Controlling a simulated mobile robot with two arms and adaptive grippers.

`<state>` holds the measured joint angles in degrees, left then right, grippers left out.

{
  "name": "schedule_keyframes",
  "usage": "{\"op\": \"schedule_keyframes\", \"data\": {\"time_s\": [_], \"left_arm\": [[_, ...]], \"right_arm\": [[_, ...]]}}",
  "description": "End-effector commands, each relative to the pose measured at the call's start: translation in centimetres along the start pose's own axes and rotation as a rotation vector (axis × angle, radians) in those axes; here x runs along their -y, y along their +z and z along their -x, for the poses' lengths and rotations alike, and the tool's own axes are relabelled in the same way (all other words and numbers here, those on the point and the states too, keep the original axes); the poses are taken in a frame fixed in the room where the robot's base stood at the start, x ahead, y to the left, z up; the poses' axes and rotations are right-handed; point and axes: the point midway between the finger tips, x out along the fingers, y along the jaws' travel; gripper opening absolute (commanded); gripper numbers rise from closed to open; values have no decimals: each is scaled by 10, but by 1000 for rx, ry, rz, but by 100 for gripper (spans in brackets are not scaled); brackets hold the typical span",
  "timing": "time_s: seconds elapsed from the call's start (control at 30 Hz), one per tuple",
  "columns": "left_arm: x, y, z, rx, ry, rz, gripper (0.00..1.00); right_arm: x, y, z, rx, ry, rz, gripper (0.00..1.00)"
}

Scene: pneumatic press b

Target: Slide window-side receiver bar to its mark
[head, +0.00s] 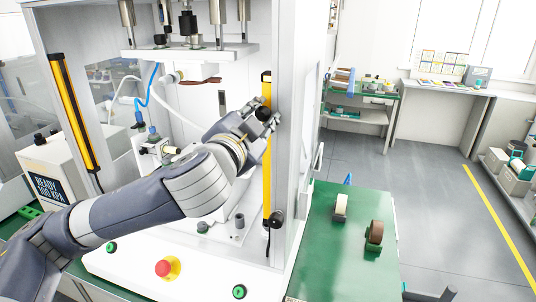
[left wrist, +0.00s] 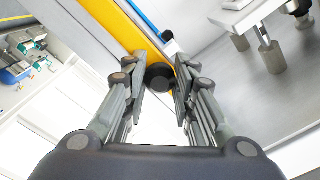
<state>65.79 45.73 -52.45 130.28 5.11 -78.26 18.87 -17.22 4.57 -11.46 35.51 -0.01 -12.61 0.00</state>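The window-side receiver bar (head: 267,190) is a tall yellow strip on the press's right upright. It also shows in the left wrist view (left wrist: 110,22). A black knob (left wrist: 160,77) on the bar sits between my left fingertips. The gripper and arm hide part of the bar. A second black knob (head: 277,217) is near the bar's lower end. I cannot make out the mark. My right gripper is not in view.
Another yellow bar (head: 75,110) stands on the press's left upright. The press head (head: 190,50) hangs above my arm. A red stop button (head: 163,268) is on the front panel. A green bench (head: 335,262) with two rolls is at right, with open floor beyond.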

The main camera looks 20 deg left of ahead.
Motion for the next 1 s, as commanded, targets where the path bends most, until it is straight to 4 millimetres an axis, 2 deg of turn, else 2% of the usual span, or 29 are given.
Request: {"op": "schedule_keyframes", "data": {"time_s": [0.97,1.0], "left_arm": [[24,-23,0,-5,-6,1,1],[23,-22,0,-5,-6,1,30]], "right_arm": [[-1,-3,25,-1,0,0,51],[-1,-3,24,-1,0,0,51]]}}
